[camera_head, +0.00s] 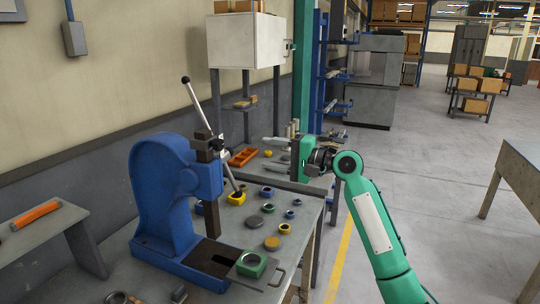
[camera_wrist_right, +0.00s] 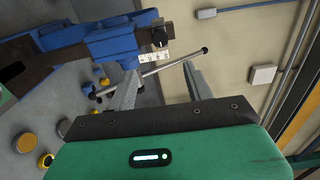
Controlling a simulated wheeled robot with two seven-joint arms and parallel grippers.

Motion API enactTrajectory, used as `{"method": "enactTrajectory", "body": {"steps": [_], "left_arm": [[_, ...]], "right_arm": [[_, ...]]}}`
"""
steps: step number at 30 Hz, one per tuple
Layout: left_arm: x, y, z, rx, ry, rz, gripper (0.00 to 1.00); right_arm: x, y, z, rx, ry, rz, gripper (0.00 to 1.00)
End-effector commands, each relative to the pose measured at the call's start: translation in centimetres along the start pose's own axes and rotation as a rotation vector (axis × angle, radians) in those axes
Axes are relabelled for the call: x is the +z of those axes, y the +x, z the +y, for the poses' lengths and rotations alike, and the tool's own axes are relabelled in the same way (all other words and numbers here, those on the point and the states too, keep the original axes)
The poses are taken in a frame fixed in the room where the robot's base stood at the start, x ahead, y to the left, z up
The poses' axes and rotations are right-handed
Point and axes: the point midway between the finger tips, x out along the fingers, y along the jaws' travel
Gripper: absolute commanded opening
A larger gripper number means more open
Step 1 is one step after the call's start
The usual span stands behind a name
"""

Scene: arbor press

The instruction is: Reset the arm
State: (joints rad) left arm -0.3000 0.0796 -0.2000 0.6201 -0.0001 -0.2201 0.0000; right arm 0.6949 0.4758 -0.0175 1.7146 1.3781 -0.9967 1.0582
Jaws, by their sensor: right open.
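The blue arbor press (camera_head: 160,195) stands on the grey workbench at the left. Its silver lever arm (camera_head: 197,103) is a slanted bar through the hub, with a dark knob at the upper left end and the lower end toward the yellow ring. My right gripper (camera_head: 266,152) is open and empty, to the right of the lever and apart from it in the head view. In the right wrist view the lever (camera_wrist_right: 165,67) crosses beyond the two grey fingers of the gripper (camera_wrist_right: 160,75). The dark ram (camera_head: 211,215) hangs above the press base. My left gripper is out of view.
Several rings and discs, including a yellow ring (camera_head: 236,198) and a tan disc (camera_head: 272,243), lie on the bench right of the press. A white cabinet (camera_head: 245,42) and an orange tray (camera_head: 243,157) are behind.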

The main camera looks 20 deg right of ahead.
Motion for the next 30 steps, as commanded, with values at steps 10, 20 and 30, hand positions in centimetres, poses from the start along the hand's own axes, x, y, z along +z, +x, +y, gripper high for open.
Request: {"method": "enactTrajectory", "body": {"steps": [10,20,30], "left_arm": [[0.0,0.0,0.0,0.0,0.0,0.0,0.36],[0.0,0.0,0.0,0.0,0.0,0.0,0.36],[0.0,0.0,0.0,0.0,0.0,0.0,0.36]], "right_arm": [[0.8,0.3,2.6,0.046,-0.032,0.001,0.52],[8.5,-1.0,20.4,0.391,-0.335,-0.025,0.52],[18.4,-8.3,34.8,0.754,-0.646,-0.143,0.52]]}}
